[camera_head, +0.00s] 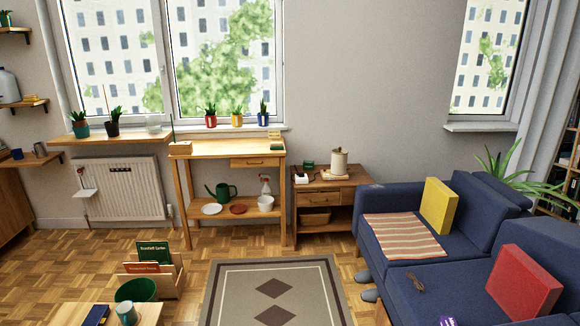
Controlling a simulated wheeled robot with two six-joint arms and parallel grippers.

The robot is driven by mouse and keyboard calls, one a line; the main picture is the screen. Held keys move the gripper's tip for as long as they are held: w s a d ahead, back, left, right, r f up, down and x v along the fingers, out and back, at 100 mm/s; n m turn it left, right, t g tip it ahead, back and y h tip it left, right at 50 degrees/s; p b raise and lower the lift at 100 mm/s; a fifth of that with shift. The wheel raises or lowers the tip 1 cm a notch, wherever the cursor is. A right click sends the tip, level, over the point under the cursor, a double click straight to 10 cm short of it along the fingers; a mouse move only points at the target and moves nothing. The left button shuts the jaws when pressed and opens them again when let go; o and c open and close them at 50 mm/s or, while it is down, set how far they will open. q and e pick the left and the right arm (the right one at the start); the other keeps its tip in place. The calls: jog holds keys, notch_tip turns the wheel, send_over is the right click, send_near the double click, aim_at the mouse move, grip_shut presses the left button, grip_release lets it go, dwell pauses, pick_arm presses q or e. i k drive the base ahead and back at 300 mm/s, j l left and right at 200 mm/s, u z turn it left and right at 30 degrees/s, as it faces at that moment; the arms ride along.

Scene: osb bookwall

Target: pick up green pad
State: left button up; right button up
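I cannot pick out a green pad for certain. A small dark green item (309,165) sits at the back of the wooden side table (340,184), too small to identify. A green booklet (153,252) stands in a wooden rack (168,285) on the floor at the lower left. A yellow square cushion (438,207) and a red one (525,283) lean on the blue sofa (400,281). Neither of my grippers is in view.
A striped cloth (402,236) lies on the sofa seat. A wooden potting bench (233,148) stands under the window, with a green watering can (221,192) on its lower shelf. A low table (70,313) is at the lower left. The patterned rug (272,293) is clear.

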aim_at(277, 146)
jog(key=i+u, duration=0.1)
jog(key=i, duration=0.9)
jog(key=i+u, duration=0.1)
jog(key=i, duration=0.9)
jog(key=l, duration=0.05)
